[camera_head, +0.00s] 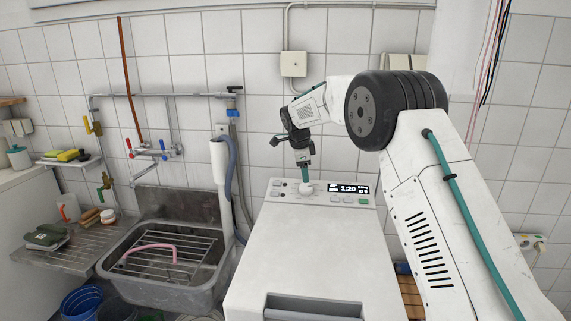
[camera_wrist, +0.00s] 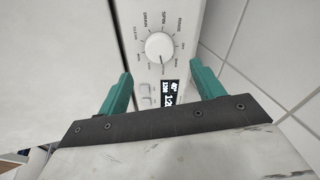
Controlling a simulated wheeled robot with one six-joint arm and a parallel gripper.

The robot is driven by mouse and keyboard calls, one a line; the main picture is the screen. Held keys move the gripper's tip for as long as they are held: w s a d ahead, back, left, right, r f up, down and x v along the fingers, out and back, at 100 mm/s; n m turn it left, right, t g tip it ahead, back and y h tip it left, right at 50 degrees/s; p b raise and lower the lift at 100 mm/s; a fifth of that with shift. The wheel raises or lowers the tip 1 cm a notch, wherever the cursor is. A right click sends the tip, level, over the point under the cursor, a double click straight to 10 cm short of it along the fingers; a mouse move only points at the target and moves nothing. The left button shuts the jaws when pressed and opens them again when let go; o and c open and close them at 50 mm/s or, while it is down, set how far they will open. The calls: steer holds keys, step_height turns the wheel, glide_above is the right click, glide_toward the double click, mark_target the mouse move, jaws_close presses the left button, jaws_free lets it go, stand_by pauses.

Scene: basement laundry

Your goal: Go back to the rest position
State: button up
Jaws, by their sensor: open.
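My gripper (camera_head: 305,175) is above the control panel of the white washing machine (camera_head: 310,245), close to the round white knob (camera_head: 306,187). In the wrist view my gripper (camera_wrist: 157,85) has its two teal fingers spread wide, with nothing between them. The knob also shows in the wrist view (camera_wrist: 159,46), beyond the fingertips, with printed programme words around it. The lit display (camera_head: 348,189) reads about 1:20. In the head view I cannot tell whether a finger touches the knob.
A steel sink (camera_head: 165,290) with a wire rack and a pink hose stands left of the machine. A grey drain hose (camera_head: 234,170) runs up the wall between them. The tiled wall (camera_head: 260,60) is close behind the machine. A blue bucket (camera_head: 82,303) stands on the floor at the lower left.

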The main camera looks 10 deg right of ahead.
steer(key=s+f+n, duration=0.1)
steer(key=s+n, duration=0.1)
steer(key=s+f+n+g, duration=0.1)
steer(key=s+n, duration=0.1)
steer(key=s+f+n, duration=0.1)
steer(key=s+n, duration=0.1)
steer(key=shift+s+d+f+g, duration=0.1)
steer(key=shift+s+f+g, duration=0.1)
steer(key=shift+g, duration=0.2)
steer(key=s+d+r+n, duration=0.1)
steer(key=s+r+n, duration=0.3)
steer(key=s, duration=1.3)
steer(key=s+d+r+n+y, duration=0.1)
steer(key=s+r+n, duration=0.3)
steer(key=s, duration=1.4)
steer(key=s+d+r+n+y, duration=0.1)
steer(key=s+r+n, duration=0.3)
steer(key=s, duration=1.4)
steer(key=shift+s+d+n, duration=0.25)
steer(key=shift+d+n, duration=0.35)
steer(key=shift+d, duration=0.15)
